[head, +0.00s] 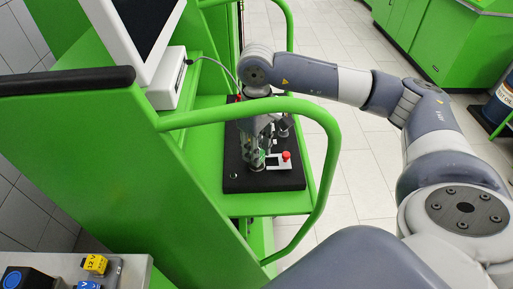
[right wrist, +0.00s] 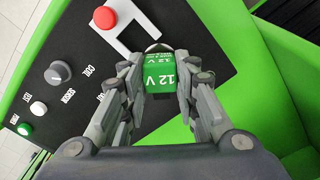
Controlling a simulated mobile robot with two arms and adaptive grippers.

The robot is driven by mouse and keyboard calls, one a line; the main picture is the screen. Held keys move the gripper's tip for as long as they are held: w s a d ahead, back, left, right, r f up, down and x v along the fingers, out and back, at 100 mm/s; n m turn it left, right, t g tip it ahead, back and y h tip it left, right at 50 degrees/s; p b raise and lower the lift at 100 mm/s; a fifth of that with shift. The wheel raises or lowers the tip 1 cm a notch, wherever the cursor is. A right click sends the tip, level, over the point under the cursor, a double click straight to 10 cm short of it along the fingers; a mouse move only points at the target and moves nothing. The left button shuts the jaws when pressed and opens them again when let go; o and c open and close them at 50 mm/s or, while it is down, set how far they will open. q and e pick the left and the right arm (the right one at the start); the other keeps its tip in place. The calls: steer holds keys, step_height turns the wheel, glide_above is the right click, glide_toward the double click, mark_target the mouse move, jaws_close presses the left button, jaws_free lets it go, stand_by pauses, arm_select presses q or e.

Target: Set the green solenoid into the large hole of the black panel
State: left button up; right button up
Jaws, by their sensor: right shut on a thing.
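The green solenoid (right wrist: 161,75), marked 12 V, is between the fingers of my right gripper (right wrist: 158,82), which is shut on it. In the head view my right gripper (head: 257,160) reaches down over the black panel (head: 240,182), with a bit of green at its fingertips. The black panel (right wrist: 205,20) also shows in the right wrist view, under the solenoid. The large hole cannot be made out; the gripper and solenoid cover part of the panel. Whether the solenoid touches the panel cannot be told. My left gripper is out of view.
A red button (right wrist: 104,17) on a white bracket (right wrist: 128,22) stands close beside the solenoid. Grey, white and green knobs line the panel's edge. A green rail (head: 325,150) curves around the bench. A yellow 12 V solenoid (head: 96,264) stands on a grey stand at lower left.

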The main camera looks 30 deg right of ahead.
steer(key=shift+f, duration=0.2)
steer(key=o, duration=1.4)
steer(key=shift+r, duration=0.15)
steer(key=shift+r+p, duration=1.8)
steer(key=shift+r, duration=2.15)
